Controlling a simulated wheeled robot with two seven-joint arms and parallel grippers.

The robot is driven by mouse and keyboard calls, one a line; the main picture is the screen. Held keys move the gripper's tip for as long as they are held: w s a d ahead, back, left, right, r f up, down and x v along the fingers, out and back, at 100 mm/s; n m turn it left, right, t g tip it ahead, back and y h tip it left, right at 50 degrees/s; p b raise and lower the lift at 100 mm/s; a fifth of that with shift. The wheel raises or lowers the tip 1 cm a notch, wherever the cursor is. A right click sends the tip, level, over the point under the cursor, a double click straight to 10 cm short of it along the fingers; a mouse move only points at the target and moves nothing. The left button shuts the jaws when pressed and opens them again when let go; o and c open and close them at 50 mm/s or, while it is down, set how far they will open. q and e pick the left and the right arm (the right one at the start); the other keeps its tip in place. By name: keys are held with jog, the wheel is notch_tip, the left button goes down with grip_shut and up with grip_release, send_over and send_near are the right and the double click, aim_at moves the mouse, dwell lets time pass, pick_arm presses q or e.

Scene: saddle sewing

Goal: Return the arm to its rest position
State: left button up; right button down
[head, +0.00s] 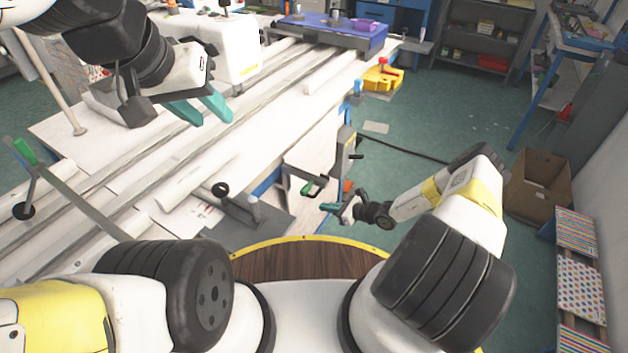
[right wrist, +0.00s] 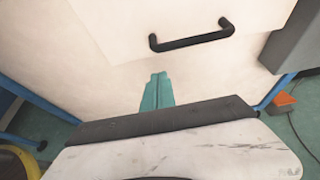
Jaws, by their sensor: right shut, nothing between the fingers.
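My left gripper (head: 212,119) hangs over the long white workbench (head: 262,125) at upper left in the head view. Its two teal fingers are spread apart with nothing between them. My right arm reaches out at the right, with its gripper (head: 326,207) low beside the bench's near end. In the right wrist view the teal fingers (right wrist: 156,93) are together and empty, in front of a white drawer front (right wrist: 200,65) with a black handle (right wrist: 192,36). I cannot tell if the fingertips touch the white panel.
A white sewing machine body (head: 230,48) stands on the bench behind my left gripper. Clamps and a lever (head: 250,208) are at the bench's near end. Green floor to the right is mostly open.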

jog(key=f+v, duration=0.1)
jog(key=v, duration=0.6)
jog(key=s+r+n+g+h, duration=0.25)
jog(key=r+n, duration=0.55)
jog(key=r, duration=1)
jog(key=s+r+n+g+h, duration=0.1)
jog(key=r+n+g, duration=0.2)
jog(key=r+n, duration=1.05)
jog(key=s+r+n+t+h, duration=0.4)
jog(key=s+r+h, duration=0.1)
jog(key=s+r, duration=1.7)
jog(key=shift+d+r, duration=0.15)
jog(key=shift+r, duration=1.85)
jog(key=shift+s+h, duration=0.1)
jog(key=shift+h, duration=0.15)
